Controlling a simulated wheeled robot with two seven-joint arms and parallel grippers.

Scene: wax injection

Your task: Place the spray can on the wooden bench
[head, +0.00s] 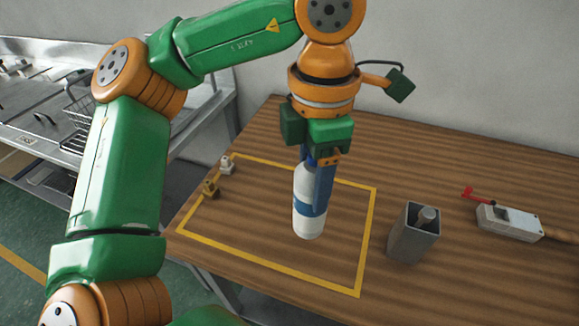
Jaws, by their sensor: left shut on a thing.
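The spray can (306,222) is white with a blue band and is upright over the wooden bench (440,140). It is inside the yellow outlined rectangle (371,230) on the bench top. My left gripper (318,185) points down and is shut on the can's upper part; its blue finger covers part of the can's right side. I cannot tell for certain whether the can's base touches the bench. My right gripper is not in view.
Two small blocks, one white (227,165) and one tan (210,188), sit at the rectangle's left edge. A grey square holder (414,236) stands to its right. A grey device with a red part (508,222) lies farther right. A metal sink counter (60,110) is at left.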

